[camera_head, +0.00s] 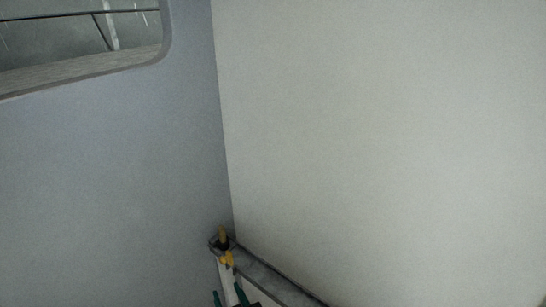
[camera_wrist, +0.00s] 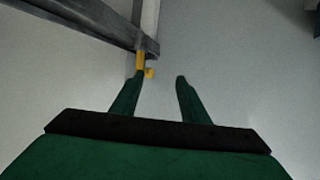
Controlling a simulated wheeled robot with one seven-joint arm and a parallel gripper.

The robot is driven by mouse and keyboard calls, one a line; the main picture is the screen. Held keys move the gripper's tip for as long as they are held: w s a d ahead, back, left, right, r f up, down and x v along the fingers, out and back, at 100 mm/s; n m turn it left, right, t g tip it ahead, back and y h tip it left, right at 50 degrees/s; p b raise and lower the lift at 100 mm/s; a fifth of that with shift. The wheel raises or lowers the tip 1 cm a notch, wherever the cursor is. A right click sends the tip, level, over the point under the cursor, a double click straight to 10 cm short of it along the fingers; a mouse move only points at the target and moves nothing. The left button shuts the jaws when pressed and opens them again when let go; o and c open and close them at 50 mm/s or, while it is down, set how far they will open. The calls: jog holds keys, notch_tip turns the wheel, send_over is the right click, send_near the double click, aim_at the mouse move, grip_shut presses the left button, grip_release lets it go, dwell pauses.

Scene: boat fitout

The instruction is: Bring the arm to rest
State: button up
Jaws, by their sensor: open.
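A small yellow thing (camera_head: 226,258) is just beyond the fingers, at a dark ring-like holder (camera_head: 213,244) near the wall corner. In the wrist view the yellow thing (camera_wrist: 140,61) appears right by the left fingertip; I cannot tell whether they touch. Most of my arm is out of view.
A grey ledge (camera_head: 272,275) runs along the pale wall (camera_head: 380,140) from the corner. A blue-grey wall (camera_head: 110,180) with a window (camera_head: 70,45) stands at left. A whitish upright (camera_head: 227,280) is below the holder. The space before the walls looks clear.

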jog(key=s+d+f+m+t+h, duration=0.1)
jog(key=s+d+f+m+h, duration=0.2)
jog(key=s, duration=0.5)
jog(key=s+d+f+m+t+h, duration=0.1)
jog(key=s+d+f, duration=0.2)
jog(key=s+d, duration=0.45)
jog(key=s+d+r+h, duration=0.1)
jog(key=s+r, duration=0.2)
jog(key=s, duration=0.6)
jog(key=s+d+r+m+t+h, duration=0.1)
jog(key=s+r, duration=0.2)
jog(key=s, duration=0.7)
jog(key=shift+d+r, duration=0.2)
jog(key=shift+d, duration=0.1)
jog(key=shift+s, duration=0.1)
jog(key=shift+c, duration=1.2)
jog(key=shift+a, duration=0.15)
